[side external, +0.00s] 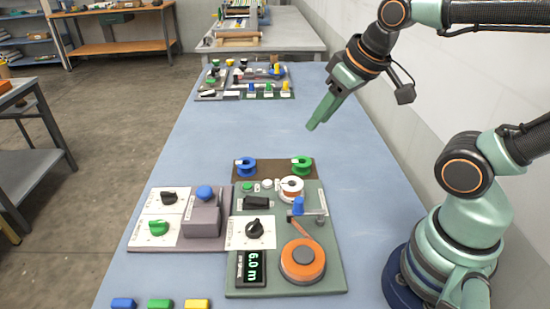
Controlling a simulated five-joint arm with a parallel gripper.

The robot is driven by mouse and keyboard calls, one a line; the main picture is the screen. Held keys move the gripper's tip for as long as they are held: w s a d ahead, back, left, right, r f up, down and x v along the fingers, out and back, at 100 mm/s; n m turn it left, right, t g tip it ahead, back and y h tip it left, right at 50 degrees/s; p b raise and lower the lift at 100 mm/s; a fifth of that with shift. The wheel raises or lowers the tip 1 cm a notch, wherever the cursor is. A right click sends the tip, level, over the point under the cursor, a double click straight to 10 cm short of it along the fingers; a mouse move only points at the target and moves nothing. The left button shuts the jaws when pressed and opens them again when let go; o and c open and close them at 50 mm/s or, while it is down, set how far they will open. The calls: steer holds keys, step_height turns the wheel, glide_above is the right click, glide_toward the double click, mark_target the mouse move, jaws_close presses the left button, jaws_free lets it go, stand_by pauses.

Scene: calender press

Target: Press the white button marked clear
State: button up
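A small white button (267,184) sits on the green control panel (329,250), in the row just below the brown strip. The lettering is too small to read, so I cannot confirm the clear mark. My gripper (313,125) is up and to the right of the white button, above the blue table and pointing down-left. Its two green fingers lie together with nothing seen between them.
Blue and green spools (246,167) stand at the panel's back edge. A grey-purple panel (179,243) adjoins on the left. The blue table (270,125) is bare behind the panel.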

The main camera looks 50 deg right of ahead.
jaws_close()
stand_by(1.4)
